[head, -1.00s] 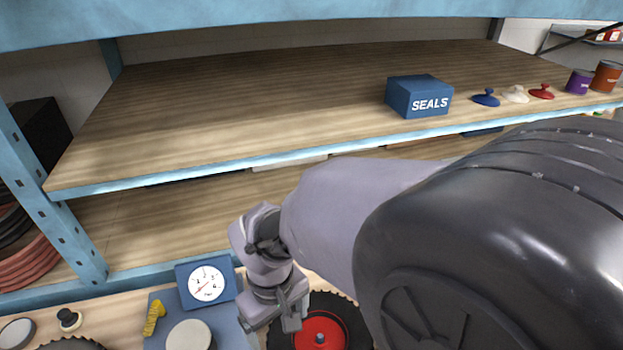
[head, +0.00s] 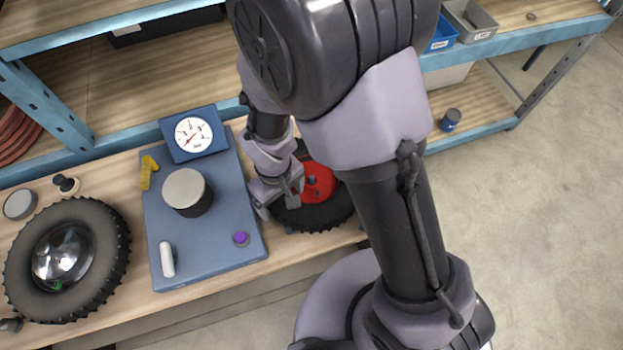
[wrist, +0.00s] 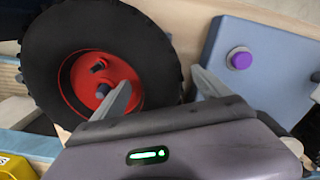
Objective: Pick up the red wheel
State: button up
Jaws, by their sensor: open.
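The red wheel is a black knobbly tyre with a red hub (head: 319,182). It lies on the workbench in the head view, partly hidden behind my gripper and arm. In the wrist view the red wheel (wrist: 150,55) fills the upper left, with a dark stub at its hub. My gripper (head: 279,208) is at the wheel's left side, beside the blue board. In the wrist view my gripper (wrist: 165,88) is open; one finger overlaps the hub and the other is off the tyre's right edge. Whether either finger touches the wheel cannot be told.
A blue-grey board (head: 225,240) beside the wheel holds a round-topped cylinder (head: 186,190), a purple button (head: 241,239) and a white piece (head: 167,260). A gauge (head: 194,135) stands behind. Another tyre (head: 66,260) with a chrome hub lies at the left. Blue-edged shelves rise behind.

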grip_shut()
jog(key=shift+r, duration=0.1)
